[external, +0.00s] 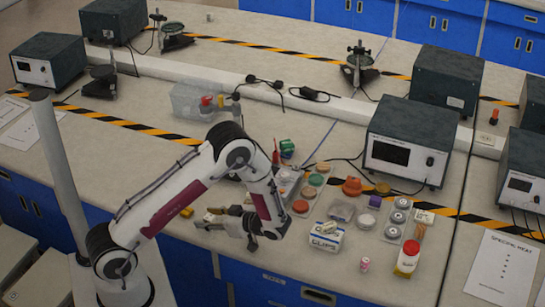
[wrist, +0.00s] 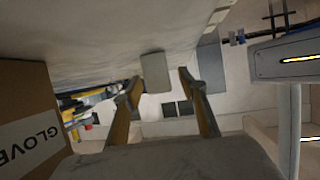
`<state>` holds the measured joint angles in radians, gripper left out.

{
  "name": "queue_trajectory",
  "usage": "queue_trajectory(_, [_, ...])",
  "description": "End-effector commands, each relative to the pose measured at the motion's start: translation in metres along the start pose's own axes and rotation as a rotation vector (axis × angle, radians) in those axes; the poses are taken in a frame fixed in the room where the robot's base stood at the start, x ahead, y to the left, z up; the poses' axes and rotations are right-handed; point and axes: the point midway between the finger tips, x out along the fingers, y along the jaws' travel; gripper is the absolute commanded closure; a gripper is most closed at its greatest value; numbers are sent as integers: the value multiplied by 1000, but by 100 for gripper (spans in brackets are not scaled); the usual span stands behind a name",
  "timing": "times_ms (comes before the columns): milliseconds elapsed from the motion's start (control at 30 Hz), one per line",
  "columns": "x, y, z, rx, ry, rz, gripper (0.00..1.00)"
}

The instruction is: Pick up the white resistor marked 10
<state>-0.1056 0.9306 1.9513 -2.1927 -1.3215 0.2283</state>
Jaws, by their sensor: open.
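My gripper (external: 209,219) is at the table's front edge in the external view, turned to the left, well left of the main cluster of objects. In the wrist view my gripper (wrist: 158,90) shows two separated fingers with nothing clearly held between them. A marking 10 cannot be read on anything. Three pale grey-white pieces with round tops (external: 399,216) stand in a row right of the cluster, and a small white piece (external: 424,216) lies beside them. I cannot tell which, if any, is the white resistor.
A white CLIPS box (external: 326,236), colored round lids (external: 316,179), a clear container (external: 341,210) and a red-lidded jar (external: 407,258) crowd the table right of my arm. A grey instrument (external: 408,142) stands behind. A GLOVES box (wrist: 30,120) is close in the wrist view.

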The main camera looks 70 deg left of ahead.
Motion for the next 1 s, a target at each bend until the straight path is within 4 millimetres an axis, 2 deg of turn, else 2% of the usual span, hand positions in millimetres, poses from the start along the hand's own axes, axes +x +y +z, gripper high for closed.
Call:
queue_trajectory(33, [0, 0, 0, 0, 0, 0, 58])
queue_trajectory(67, [0, 0, 0, 0, 0, 0, 64])
queue_trajectory(200, [0, 0, 0, 0, 0, 0, 100])
queue_trajectory(667, [-1, 0, -1, -1, 0, 0, 100])
queue_trajectory(1000, [-8, 0, -20, -1, -1, 1, 100])
